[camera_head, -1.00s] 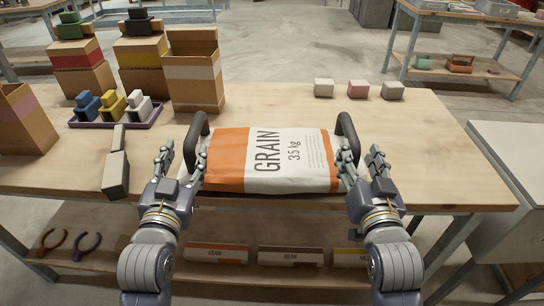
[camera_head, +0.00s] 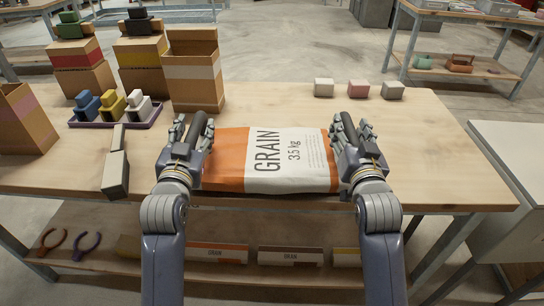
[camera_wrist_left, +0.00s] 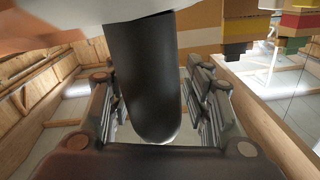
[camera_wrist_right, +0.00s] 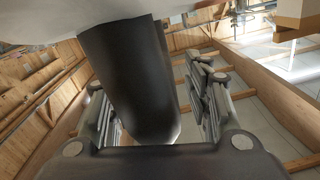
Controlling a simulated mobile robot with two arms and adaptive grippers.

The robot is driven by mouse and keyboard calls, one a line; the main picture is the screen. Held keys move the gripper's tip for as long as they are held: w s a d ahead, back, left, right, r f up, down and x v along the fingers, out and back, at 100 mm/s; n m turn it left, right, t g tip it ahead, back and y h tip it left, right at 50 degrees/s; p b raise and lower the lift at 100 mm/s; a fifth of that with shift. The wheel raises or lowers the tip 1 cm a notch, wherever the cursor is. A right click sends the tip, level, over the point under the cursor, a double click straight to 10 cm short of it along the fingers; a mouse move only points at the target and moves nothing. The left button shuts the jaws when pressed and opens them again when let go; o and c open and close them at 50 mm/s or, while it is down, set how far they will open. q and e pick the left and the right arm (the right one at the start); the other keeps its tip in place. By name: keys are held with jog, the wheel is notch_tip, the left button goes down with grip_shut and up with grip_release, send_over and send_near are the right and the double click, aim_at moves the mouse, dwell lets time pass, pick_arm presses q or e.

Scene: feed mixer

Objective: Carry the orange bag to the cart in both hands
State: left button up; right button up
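The orange and white grain bag (camera_head: 285,160) lies flat on the wooden table, with a dark handle at each side. My left gripper (camera_head: 192,130) is at the bag's left handle. In the left wrist view this handle (camera_wrist_left: 143,75) stands between the spread fingers, with gaps beside it. My right gripper (camera_head: 353,130) is at the right handle. In the right wrist view that handle (camera_wrist_right: 130,80) is between the fingers, which are also apart. A pale, flat-topped unit (camera_head: 515,150) stands right of the table; I cannot tell whether it is the cart.
Open cardboard boxes (camera_head: 194,80) and a purple tray (camera_head: 115,124) holding coloured pieces stand at the left. A dark scoop-like tool (camera_head: 116,172) lies left of my left gripper. Several small blocks (camera_head: 358,90) sit behind the bag. The table's right part is clear.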

pick_arm(q)
grip_shut()
pick_arm(e)
grip_shut()
